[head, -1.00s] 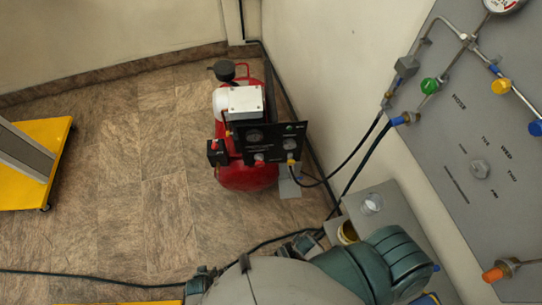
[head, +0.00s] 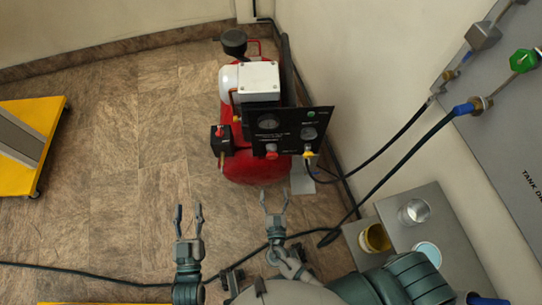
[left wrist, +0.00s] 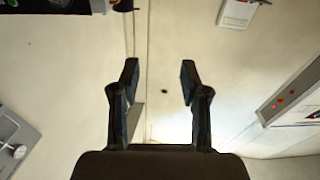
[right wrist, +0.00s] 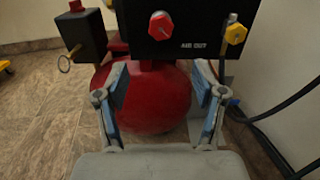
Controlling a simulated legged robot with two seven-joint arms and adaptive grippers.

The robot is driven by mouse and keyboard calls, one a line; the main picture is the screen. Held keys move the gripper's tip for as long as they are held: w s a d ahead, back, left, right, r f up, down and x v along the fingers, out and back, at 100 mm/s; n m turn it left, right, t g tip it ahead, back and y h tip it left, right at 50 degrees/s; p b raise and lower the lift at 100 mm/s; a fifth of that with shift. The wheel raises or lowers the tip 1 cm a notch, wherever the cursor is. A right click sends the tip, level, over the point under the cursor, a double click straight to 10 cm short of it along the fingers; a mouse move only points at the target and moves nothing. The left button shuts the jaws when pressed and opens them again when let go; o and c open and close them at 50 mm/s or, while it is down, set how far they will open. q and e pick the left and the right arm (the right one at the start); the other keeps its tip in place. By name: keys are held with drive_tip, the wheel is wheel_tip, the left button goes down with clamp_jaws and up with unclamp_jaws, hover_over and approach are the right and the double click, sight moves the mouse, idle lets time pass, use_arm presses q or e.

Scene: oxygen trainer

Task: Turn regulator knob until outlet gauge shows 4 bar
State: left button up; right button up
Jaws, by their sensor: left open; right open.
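A red compressor (head: 258,172) carries a black panel (head: 290,140) with a left gauge (head: 267,122) and a right gauge (head: 309,133), too small to read. Below them are a red knob (head: 271,153) and a yellow knob (head: 308,154). In the right wrist view, the red knob (right wrist: 161,25) and yellow knob (right wrist: 235,33) flank the words "AIR OUT". My right gripper (head: 273,198) is open and empty, on the near side of the panel, apart from both knobs. My left gripper (head: 188,215) is open and empty, further left. Which knob is the regulator is unclear.
A black hose (head: 375,165) runs from the panel side to the wall board (head: 510,130). A grey stand (head: 445,235) with cups is at the right. A yellow-based cart (head: 20,165) stands at the far left. The floor between is mostly clear.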

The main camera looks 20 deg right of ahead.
sight(272, 158)
drive_tip(key=b+x, duration=0.1)
drive_tip(key=x, duration=1.3)
drive_tip(key=shift+f+b, duration=0.2)
drive_tip(key=shift+b, duration=0.15)
use_arm(q)
drive_tip(key=r+t, duration=0.1)
drive_tip(key=r, duration=0.1)
drive_tip(key=s+r+t, duration=0.1)
drive_tip(key=t, duration=0.1)
drive_tip(key=shift+r, duration=0.4)
use_arm(e)
drive_tip(key=shift+w+d, duration=0.15)
drive_tip(key=shift+w, duration=0.15)
drive_tip(key=c, duration=1.1)
drive_tip(key=shift+r+n+p, duration=0.25)
drive_tip(key=shift+n+p, duration=0.15)
drive_tip(key=shift+p, duration=0.05)
drive_tip(key=shift+c, duration=0.2)
use_arm(q)
drive_tip(key=shift+w+d+f+g, duration=0.1)
drive_tip(key=shift+w+f+g, duration=0.15)
drive_tip(key=shift+f+g, duration=0.35)
drive_tip(key=shift+w+f+g, duration=0.2)
drive_tip(key=shift+f+g, duration=0.2)
drive_tip(key=shift+f, duration=0.35)
use_arm(e)
drive_tip(key=shift+f+n, duration=0.2)
drive_tip(key=shift+n, duration=0.1)
